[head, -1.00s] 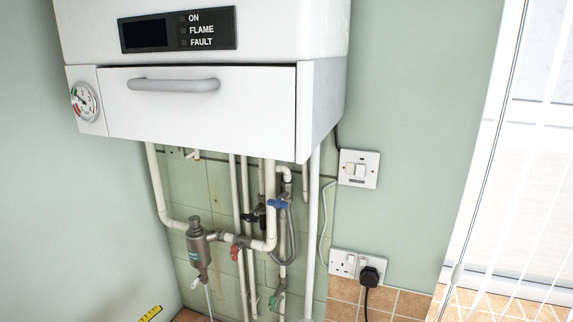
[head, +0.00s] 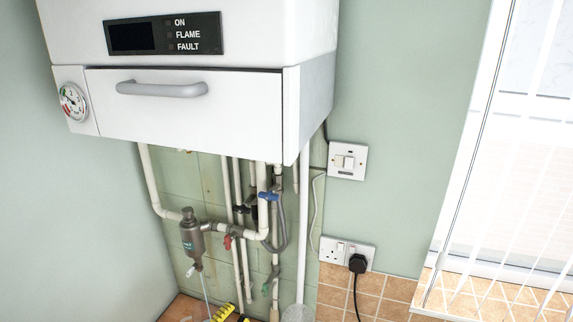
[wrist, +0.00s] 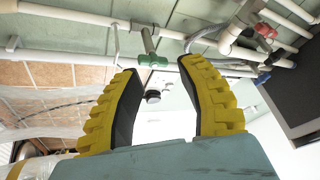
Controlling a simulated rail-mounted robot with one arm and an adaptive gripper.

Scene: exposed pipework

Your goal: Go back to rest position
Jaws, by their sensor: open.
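My gripper (head: 233,316) shows only as yellow ridged fingertips at the bottom edge of the head view, below the pipes. In the wrist view my gripper (wrist: 158,68) has its two yellow fingers spread apart with nothing held between them. A green valve handle (wrist: 153,61) on a pipe shows beyond the gap between the fingertips. The same green handle (head: 267,288) hangs low on the pipework in the head view. The rest of my arm is out of the head view.
A white boiler (head: 190,100) hangs above the pipes. A grey filter canister (head: 191,235), a red handle (head: 228,242) and a blue handle (head: 268,196) sit on the pipework. A socket with a black plug (head: 357,263) is to the right. The left wall is bare.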

